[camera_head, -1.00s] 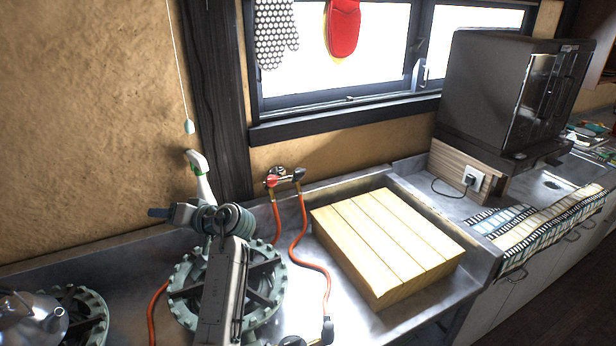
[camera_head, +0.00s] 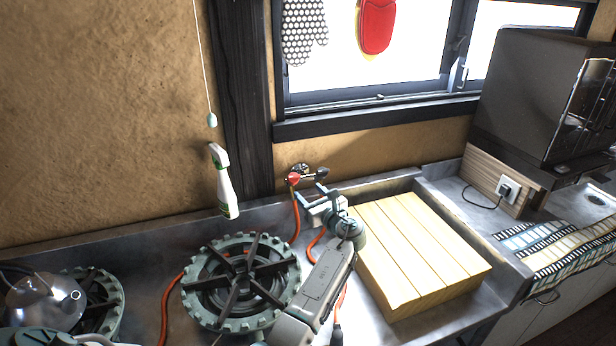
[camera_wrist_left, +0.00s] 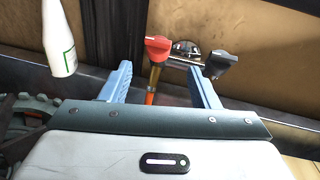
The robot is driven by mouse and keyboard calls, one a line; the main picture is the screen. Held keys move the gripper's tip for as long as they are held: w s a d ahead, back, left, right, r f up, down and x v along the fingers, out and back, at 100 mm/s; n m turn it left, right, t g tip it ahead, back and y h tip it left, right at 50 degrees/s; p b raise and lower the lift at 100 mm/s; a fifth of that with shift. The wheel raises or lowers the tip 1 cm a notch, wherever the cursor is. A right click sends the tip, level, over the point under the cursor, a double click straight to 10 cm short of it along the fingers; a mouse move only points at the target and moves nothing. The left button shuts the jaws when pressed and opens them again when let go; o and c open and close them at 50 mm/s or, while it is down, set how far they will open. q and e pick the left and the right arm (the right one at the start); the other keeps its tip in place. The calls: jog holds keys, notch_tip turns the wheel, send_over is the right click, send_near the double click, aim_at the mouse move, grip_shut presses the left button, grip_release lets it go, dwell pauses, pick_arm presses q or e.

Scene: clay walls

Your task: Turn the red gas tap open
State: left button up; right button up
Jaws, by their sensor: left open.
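The red gas tap (camera_head: 293,179) sits on the wall fitting below the window, with a black tap (camera_head: 321,173) to its right. In the left wrist view the red tap (camera_wrist_left: 158,46) is ahead of the jaws, between the two blue fingers, with the black tap (camera_wrist_left: 221,62) near the right finger. My left gripper (camera_head: 312,196) is open and empty, just in front of and below the taps. It also shows in the left wrist view (camera_wrist_left: 160,88). An orange hose (camera_head: 296,220) hangs from the red tap. I do not see my right gripper.
A spray bottle (camera_head: 224,185) stands left of the taps. A gas burner (camera_head: 240,285) lies in front, and a kettle (camera_head: 45,300) sits at the far left. A wooden slatted board (camera_head: 420,260) fills the counter on the right. A black oven (camera_head: 540,95) stands beyond it.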

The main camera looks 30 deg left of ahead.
aim_at(295, 179)
pick_arm(q)
jog(key=p+x, duration=0.2)
jog(key=x, duration=0.7)
jog(key=shift+s+r, duration=0.1)
jog(key=shift+s, duration=0.05)
jog(key=shift+w+a, duration=0.35)
jog(key=shift+a, duration=0.3)
jog(key=shift+c, duration=0.2)
